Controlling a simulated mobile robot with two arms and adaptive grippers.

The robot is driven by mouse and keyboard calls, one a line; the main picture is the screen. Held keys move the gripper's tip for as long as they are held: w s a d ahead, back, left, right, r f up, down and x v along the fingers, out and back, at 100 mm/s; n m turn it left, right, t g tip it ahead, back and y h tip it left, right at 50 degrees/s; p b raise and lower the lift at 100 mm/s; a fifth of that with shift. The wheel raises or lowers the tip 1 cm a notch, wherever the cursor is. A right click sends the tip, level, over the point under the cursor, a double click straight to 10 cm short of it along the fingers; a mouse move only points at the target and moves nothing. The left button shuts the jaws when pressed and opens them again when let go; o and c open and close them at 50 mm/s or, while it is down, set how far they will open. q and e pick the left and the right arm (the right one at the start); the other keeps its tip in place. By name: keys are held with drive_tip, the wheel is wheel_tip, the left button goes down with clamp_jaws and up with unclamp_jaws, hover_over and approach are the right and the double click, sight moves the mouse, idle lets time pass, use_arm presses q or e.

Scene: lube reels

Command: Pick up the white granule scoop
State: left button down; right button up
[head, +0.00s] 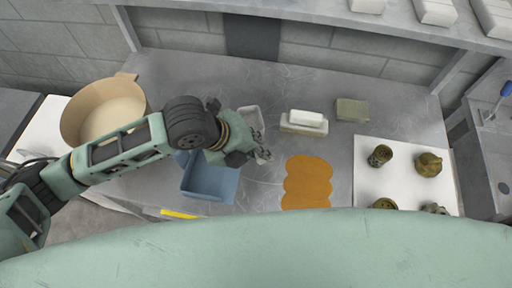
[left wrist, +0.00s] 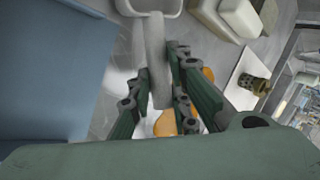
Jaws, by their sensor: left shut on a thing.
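The white granule scoop (head: 250,115) shows partly in the head view, just beyond my left gripper (head: 258,146), above the grey metal table. In the left wrist view, the scoop's pale handle (left wrist: 157,50) runs between the fingers of my left gripper (left wrist: 158,82), which are shut on it. The rounded rim of the scoop's head shows at the top edge of that view, partly cut off. Whether the scoop touches the table is unclear. My right gripper is not in view.
A blue open bin (head: 215,187) stands below my left gripper. A tan round tub (head: 70,117) is at the left. An orange mat (head: 307,184), a white block (head: 306,118) and a green block (head: 352,110) lie right. A white board (head: 405,172) holds several brassy parts.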

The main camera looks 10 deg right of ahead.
use_arm(q)
drive_tip(key=shift+f, duration=0.4)
drive_tip(key=c, duration=1.6)
unclamp_jaws()
drive_tip(key=shift+c, duration=0.2)
